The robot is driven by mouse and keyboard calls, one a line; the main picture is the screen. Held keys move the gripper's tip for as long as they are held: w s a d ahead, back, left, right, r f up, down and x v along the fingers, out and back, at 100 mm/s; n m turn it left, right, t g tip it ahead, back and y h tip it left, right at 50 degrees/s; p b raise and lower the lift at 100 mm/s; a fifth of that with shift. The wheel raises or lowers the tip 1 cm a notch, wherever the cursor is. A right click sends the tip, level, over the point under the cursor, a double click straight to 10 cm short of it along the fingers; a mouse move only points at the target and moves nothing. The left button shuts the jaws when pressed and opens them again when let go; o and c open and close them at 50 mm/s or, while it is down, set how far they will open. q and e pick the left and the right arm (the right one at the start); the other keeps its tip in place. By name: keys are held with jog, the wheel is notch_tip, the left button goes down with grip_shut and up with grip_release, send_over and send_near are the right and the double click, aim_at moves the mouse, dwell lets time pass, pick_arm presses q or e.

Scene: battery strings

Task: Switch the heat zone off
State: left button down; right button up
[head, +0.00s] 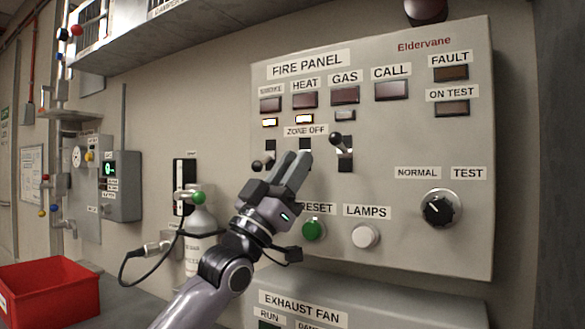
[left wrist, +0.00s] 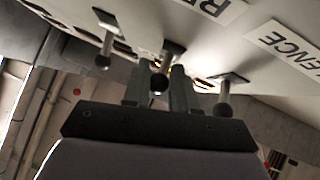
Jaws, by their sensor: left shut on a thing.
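The grey fire panel (head: 400,230) is on the wall, with smoke, heat and gas columns above a "ZONE OFF" label. The small lamps under smoke (head: 269,122) and heat (head: 305,120) are lit; the gas one (head: 345,116) is dark. The smoke lever (head: 257,165) has its black knob low; the gas lever (head: 336,140) has its knob high. My left gripper (head: 297,163) is at the heat column and hides most of that switch. In the left wrist view it is shut on the heat lever (left wrist: 159,82), the middle lever, with a lever apart on each side.
Below are a green reset button (head: 313,229), a white lamps button (head: 366,236) and a black normal/test knob (head: 440,208). An exhaust fan box (head: 380,310) juts out underneath. A gas cylinder (head: 203,235) and a red bin (head: 48,290) stand at left.

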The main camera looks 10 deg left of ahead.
pick_arm(q)
jog(key=c, duration=0.9)
grip_release()
jog(key=shift+c, duration=0.2)
jog(key=b+v, duration=0.1)
jog(key=v, duration=0.6)
jog(key=shift+b, duration=0.3)
jog(key=shift+a+f, duration=0.1)
